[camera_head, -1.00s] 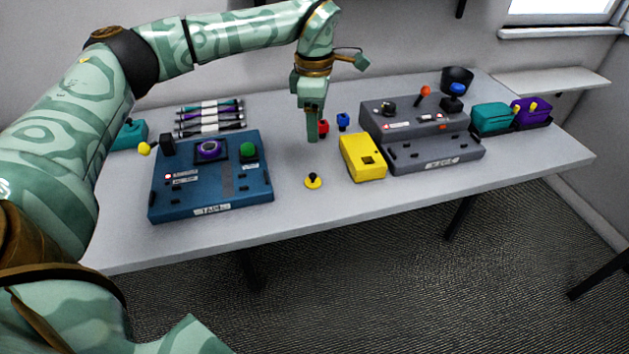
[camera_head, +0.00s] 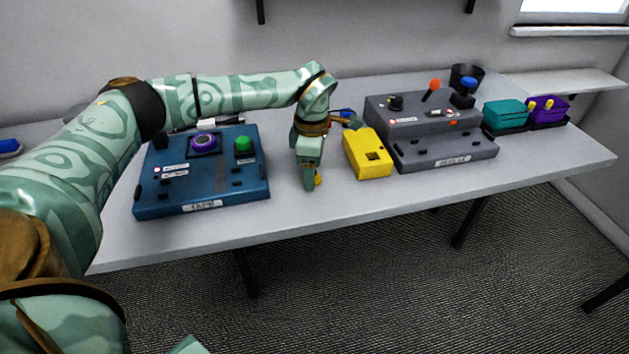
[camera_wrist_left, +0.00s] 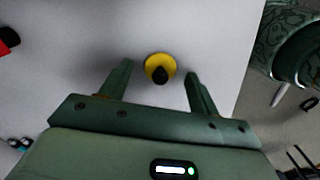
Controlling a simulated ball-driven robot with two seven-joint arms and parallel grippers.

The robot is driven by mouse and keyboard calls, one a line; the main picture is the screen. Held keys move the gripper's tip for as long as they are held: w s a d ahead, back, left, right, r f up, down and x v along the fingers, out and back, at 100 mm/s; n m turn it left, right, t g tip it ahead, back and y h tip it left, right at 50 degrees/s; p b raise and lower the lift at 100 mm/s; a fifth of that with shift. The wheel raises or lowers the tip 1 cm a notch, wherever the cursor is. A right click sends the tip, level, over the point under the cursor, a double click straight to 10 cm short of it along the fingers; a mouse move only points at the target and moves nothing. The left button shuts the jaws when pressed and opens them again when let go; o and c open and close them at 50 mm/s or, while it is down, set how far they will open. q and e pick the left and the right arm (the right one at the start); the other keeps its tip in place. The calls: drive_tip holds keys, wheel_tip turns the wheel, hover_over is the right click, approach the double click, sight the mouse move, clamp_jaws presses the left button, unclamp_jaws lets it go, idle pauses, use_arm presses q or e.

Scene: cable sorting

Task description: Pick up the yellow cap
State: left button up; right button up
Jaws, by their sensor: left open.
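The yellow cap (camera_wrist_left: 152,62) is a small yellow disc with a black knob. In the left wrist view it sits on the table between and just past my left gripper's fingertips (camera_wrist_left: 157,72). In the head view only a sliver of the yellow cap (camera_head: 318,180) shows beside my left gripper (camera_head: 309,185), which hides the rest. My left gripper is open and empty, pointing down at the cap. My right gripper is not in view.
A yellow box (camera_head: 367,154) stands close to the right of my left gripper. A blue box (camera_head: 203,172) is to its left. A grey box (camera_head: 445,150) lies farther right. The table's front edge is near the cap.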

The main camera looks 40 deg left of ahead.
use_arm(q)
drive_tip(key=shift+w+f, duration=0.1)
drive_tip(key=shift+f, duration=0.35)
drive_tip(key=shift+r, duration=0.2)
drive_tip(key=c, duration=1.1)
drive_tip(key=shift+o, duration=0.2)
